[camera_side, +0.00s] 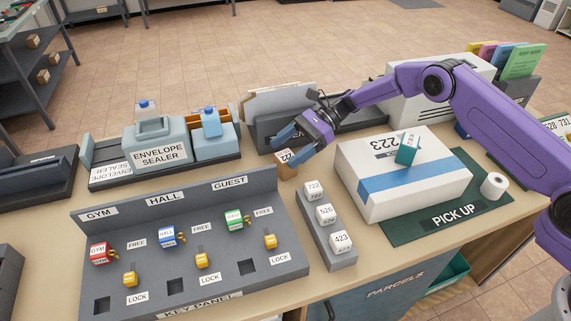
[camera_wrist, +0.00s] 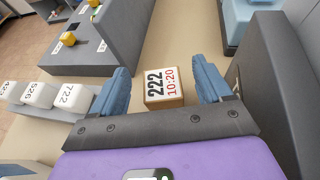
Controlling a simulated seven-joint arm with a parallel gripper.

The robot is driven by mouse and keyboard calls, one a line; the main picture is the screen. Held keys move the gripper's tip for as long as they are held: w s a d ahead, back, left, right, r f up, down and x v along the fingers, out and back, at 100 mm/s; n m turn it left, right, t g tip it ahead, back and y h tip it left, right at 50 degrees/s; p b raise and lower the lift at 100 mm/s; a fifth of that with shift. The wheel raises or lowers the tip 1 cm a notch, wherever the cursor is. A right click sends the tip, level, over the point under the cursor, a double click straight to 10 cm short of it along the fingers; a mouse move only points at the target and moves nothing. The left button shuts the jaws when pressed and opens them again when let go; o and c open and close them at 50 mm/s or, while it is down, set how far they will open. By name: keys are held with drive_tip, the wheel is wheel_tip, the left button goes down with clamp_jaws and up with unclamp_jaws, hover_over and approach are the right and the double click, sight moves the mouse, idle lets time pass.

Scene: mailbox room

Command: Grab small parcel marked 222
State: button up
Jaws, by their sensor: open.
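The small parcel marked 222 (camera_wrist: 164,88) is a little brown box with a white label reading "222 10:20". It stands on the counter between the two blue fingers of my gripper (camera_wrist: 166,88) in the wrist view, with a gap on each side. In the side view the parcel (camera_side: 286,168) shows just under my gripper (camera_side: 294,142), partly covered by the fingers. My gripper is open, and its fingers point down toward the parcel.
A grey rack (camera_side: 327,226) with white blocks 722, 526 and 423 stands close by. A large white parcel (camera_side: 385,205) lies on the green pick-up mat (camera_side: 478,212). The key panel (camera_side: 180,277), envelope sealer (camera_side: 158,158) and a grey file holder (camera_side: 268,128) surround the spot.

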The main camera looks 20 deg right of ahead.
sight(286, 155)
drive_tip(key=a+f, duration=0.2)
drive_tip(key=shift+s+f, duration=0.3)
drive_tip(key=shift+a+f, duration=0.15)
drive_tip(key=shift+a, duration=0.25)
drive_tip(key=c, duration=1.1)
